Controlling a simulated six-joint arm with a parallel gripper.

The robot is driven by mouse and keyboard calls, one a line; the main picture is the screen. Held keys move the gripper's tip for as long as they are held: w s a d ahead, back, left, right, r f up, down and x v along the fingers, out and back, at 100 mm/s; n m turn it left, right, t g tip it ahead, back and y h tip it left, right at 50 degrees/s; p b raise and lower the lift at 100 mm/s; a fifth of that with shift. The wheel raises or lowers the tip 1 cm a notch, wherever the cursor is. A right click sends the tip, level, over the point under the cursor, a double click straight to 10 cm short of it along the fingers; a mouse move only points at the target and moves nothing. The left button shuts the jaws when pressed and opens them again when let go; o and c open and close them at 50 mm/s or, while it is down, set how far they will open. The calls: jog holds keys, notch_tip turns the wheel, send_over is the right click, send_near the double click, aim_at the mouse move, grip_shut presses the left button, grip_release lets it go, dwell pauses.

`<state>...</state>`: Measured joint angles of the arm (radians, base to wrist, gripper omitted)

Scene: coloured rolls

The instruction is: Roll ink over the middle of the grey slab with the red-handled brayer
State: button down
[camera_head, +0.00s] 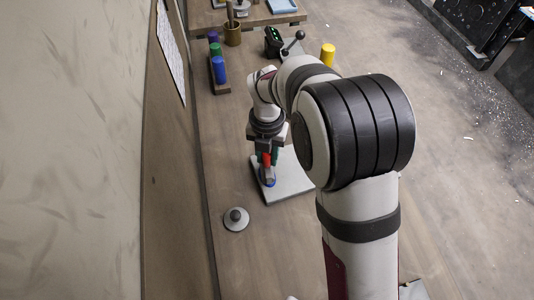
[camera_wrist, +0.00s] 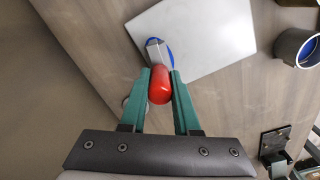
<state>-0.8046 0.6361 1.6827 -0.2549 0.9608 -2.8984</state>
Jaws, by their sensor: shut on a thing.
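My gripper (camera_head: 268,150) points down and is shut on the red handle (camera_wrist: 159,85) of the brayer, its green fingers on either side. The brayer's metal frame (camera_wrist: 155,52) and blue roller end lie past the handle, over the slab's edge area. The grey slab (camera_wrist: 205,35) is a pale flat square on the table; it also shows in the head view (camera_head: 293,181), with the brayer's blue roller (camera_head: 268,183) low at its left part. I cannot tell whether the roller touches the slab. My arm hides some of the table beyond.
A grey disc with a dark knob (camera_head: 236,218) sits left of the slab. A grey round pot, blue inside (camera_wrist: 297,47), stands beside the slab. A rack with coloured cylinders (camera_head: 220,70), a yellow cylinder (camera_head: 328,54) and a brown cup (camera_head: 232,34) stand farther back. A wall borders the left.

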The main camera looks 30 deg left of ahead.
jog(key=shift+f, duration=0.55)
dwell(0.9)
jog(key=shift+r, duration=3.6)
